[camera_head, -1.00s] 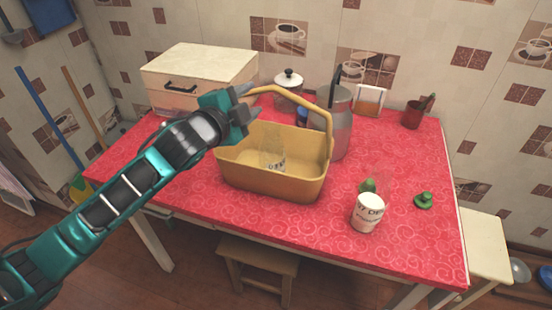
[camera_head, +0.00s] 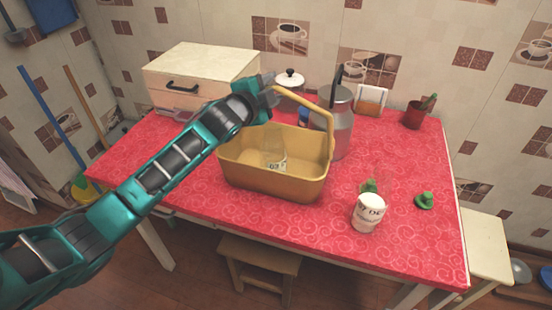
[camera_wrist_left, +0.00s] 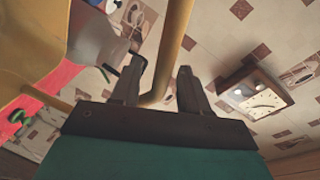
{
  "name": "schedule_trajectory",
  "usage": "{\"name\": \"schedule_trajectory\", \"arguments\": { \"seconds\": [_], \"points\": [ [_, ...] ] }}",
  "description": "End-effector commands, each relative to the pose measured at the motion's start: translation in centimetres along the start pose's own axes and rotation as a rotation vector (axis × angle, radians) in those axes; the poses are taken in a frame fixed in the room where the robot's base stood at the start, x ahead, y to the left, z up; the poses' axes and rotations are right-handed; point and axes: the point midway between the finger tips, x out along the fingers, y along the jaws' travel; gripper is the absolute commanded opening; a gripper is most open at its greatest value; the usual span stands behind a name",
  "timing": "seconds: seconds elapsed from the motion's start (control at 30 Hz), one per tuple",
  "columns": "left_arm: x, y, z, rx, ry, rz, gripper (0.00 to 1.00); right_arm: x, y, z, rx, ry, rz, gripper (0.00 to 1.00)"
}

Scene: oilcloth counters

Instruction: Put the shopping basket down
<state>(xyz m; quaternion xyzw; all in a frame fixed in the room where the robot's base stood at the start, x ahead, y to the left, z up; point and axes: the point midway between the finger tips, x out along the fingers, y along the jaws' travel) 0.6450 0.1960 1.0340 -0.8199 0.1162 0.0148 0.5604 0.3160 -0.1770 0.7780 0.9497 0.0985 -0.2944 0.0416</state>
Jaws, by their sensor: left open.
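The yellow shopping basket (camera_head: 275,185) stands upright on the red-covered table (camera_head: 220,218), with its handle (camera_head: 322,112) raised. A clear glass with a printed label (camera_head: 275,155) is inside it. My left gripper (camera_head: 270,84) is at the far left part of the handle, above the basket's rim; the arm partly hides that end. In the left wrist view, the gripper (camera_wrist_left: 163,78) is open, with the yellow handle (camera_wrist_left: 174,45) passing between its spread fingers. I cannot tell whether either finger touches it. My right gripper is not in view.
A metal can (camera_head: 340,125) stands close against the basket's right side, and a lidded pot (camera_head: 289,88) behind it. A white box (camera_head: 200,75) is at back left. A labelled white container (camera_head: 368,213) and a green object (camera_head: 425,201) are at right. The table's front left is clear.

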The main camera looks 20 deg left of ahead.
Motion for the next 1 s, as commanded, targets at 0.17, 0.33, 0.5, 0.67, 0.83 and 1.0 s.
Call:
{"name": "schedule_trajectory", "arguments": {
  "seconds": [0.17, 0.33, 0.5, 0.67, 0.83, 1.0],
  "points": [
    [0.01, 0.01, -0.02, 0.000, 0.001, 0.000, 0.45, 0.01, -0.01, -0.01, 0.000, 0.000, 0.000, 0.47],
    [-0.01, 0.00, -0.01, 0.000, 0.000, 0.000, 0.30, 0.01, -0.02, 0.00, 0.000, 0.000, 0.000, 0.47],
    [-0.01, 0.00, 0.00, 0.000, 0.000, 0.000, 0.13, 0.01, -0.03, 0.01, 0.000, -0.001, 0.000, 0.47],
    [-0.02, 0.00, 0.01, 0.000, 0.000, 0.000, 0.00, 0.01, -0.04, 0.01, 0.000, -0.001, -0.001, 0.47],
    [-0.02, 0.00, 0.01, 0.000, 0.000, 0.000, 0.00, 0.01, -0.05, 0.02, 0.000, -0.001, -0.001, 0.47],
    [-0.02, 0.01, 0.02, 0.000, 0.000, 0.000, 0.00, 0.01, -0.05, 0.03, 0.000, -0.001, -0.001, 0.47]
  ]
}}
